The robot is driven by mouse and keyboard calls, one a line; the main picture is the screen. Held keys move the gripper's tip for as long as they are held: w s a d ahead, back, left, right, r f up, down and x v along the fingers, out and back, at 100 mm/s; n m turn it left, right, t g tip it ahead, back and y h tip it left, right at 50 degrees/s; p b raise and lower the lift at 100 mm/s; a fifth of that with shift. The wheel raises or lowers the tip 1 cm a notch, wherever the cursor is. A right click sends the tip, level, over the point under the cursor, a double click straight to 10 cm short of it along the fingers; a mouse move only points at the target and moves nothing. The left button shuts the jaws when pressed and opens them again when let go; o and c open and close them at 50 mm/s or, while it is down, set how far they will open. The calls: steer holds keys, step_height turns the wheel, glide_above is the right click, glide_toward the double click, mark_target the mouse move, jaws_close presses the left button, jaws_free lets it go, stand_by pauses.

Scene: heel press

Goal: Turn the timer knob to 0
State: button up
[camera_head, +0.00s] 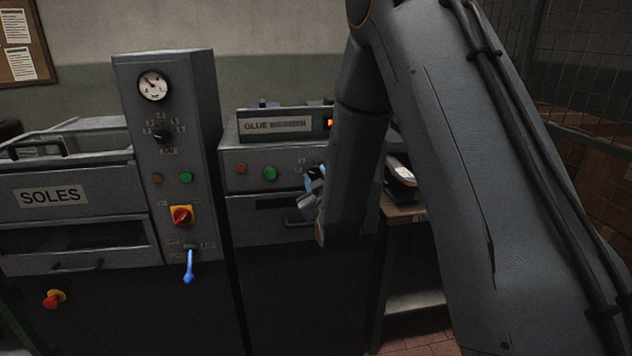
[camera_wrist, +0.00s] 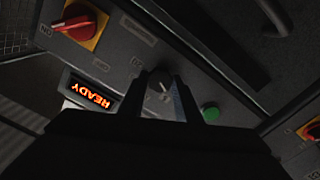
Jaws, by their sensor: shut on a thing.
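My gripper (camera_head: 312,186) is at the front panel of the grey cabinet under the glue warmer, partly behind my arm. In the wrist view my gripper (camera_wrist: 165,92) has its two fingers shut on the sides of a small dark knob (camera_wrist: 161,82). A light pointer mark shows on the knob. The marks around it are too dim to read, so its setting and name cannot be told. Another dark knob (camera_head: 162,136) with a ring of marks sits on the tall grey column, below a round gauge (camera_head: 153,85), untouched.
A green button (camera_wrist: 210,112) is close beside one finger. An orange READY display (camera_wrist: 88,97) and a red switch (camera_wrist: 78,24) on a yellow plate are nearby. The column carries a red switch (camera_head: 181,215) and a blue lever (camera_head: 189,267). A SOLES cabinet (camera_head: 80,218) stands left.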

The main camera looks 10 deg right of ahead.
steer(key=shift+n+b, duration=0.45)
steer(key=shift+n, duration=0.75)
steer(key=o, duration=1.1)
steer(key=shift+c, duration=0.2)
steer(key=s+b, duration=0.2)
steer(key=s, duration=0.5)
steer(key=shift+s, duration=0.4)
